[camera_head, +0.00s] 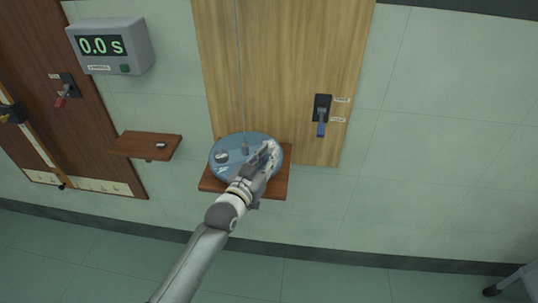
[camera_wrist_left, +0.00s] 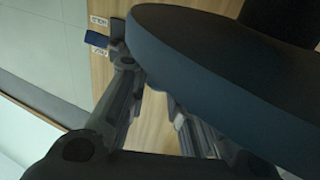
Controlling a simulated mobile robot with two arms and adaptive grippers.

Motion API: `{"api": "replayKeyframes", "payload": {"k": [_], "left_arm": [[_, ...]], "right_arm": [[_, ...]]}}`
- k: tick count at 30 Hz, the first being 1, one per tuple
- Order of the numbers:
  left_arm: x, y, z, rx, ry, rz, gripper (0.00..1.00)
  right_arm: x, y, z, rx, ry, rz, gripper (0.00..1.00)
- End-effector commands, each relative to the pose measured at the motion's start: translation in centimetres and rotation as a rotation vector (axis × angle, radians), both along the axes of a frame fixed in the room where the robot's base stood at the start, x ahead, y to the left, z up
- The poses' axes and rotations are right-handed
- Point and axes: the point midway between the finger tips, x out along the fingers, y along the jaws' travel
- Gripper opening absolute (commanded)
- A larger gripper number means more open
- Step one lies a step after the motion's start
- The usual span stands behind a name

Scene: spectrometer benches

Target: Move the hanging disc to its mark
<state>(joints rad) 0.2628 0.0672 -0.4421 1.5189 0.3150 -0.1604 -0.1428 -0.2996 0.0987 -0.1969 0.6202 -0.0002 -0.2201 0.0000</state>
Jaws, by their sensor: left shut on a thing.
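The blue-grey disc (camera_head: 225,174) lies flat in front of the light wooden board, above a brown shelf (camera_head: 278,187). A thin line (camera_head: 238,60) runs down the board towards its middle. Small pieces sit on its top, including a grey one (camera_head: 245,149) near the centre. My left gripper (camera_head: 268,158) is at the disc's right edge, shut on it. In the left wrist view the disc (camera_wrist_left: 215,75) fills the upper right, close to the gripper fingers (camera_wrist_left: 155,110); the exact contact is hidden. I cannot make out the mark. My right gripper is not in view.
A lever with a blue handle (camera_head: 321,129) and small labels is on the board to the right. A timer (camera_head: 110,47) reading 0.0 s is on the wall. A small shelf (camera_head: 146,145) and a dark wooden panel (camera_head: 85,115) with a red lever are to the left.

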Motion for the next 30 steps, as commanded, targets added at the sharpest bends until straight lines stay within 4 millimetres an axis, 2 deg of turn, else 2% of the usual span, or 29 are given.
{"api": "replayKeyframes", "payload": {"k": [9, 26, 27, 30], "left_arm": [[0.4, -0.3, 0.1, -0.006, 0.002, 0.059, 0.00], [0.5, -0.3, 0.1, -0.005, -0.001, 0.071, 0.00], [0.5, -0.3, 0.1, -0.005, -0.001, 0.071, 0.25], [0.5, -0.3, 0.1, -0.004, -0.002, 0.071, 0.38]], "right_arm": [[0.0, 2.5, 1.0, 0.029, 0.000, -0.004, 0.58], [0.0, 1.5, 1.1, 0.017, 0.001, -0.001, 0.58], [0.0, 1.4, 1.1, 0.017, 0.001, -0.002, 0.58], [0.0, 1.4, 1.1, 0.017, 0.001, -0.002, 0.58]]}}
